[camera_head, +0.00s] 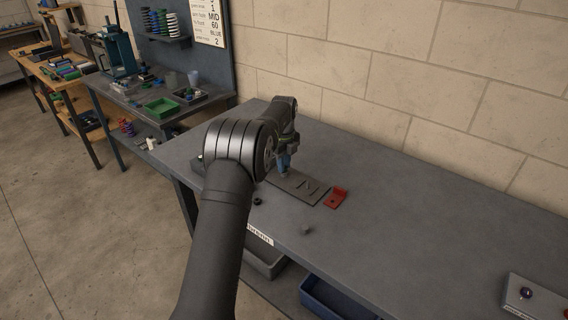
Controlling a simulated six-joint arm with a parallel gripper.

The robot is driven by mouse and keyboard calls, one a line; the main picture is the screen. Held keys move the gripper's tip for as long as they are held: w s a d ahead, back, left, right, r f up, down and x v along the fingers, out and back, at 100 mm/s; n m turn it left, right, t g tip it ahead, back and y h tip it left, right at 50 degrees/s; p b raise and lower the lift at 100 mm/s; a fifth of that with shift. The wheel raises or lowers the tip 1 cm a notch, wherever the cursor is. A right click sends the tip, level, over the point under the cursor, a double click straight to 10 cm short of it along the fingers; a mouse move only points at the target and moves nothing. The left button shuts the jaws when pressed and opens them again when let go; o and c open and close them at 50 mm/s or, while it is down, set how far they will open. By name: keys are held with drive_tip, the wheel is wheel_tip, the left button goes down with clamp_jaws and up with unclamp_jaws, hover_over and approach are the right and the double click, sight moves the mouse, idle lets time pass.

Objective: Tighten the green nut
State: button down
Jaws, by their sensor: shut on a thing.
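No green nut shows in this view. My gripper (285,152) is at the far end of my arm, over the left part of a flat grey plate (311,195) on the workbench. It is shut on a small blue piece (284,162) that points down and narrows toward the plate. I cannot tell whether the piece touches the plate or what lies under it. My arm hides the plate's left side.
A red bracket (336,198) lies at the plate's right end. A dark ring (257,201) and a small grey piece (306,230) lie near the front edge of the workbench (400,210). The bench's right side is mostly clear, with a panel (538,302) at far right.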

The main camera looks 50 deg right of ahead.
drive_tip(key=shift+m, duration=0.6)
drive_tip(key=m, duration=0.5)
drive_tip(key=shift+f, duration=0.1)
drive_tip(key=c, duration=1.5)
unclamp_jaws()
drive_tip(key=shift+r, duration=0.2)
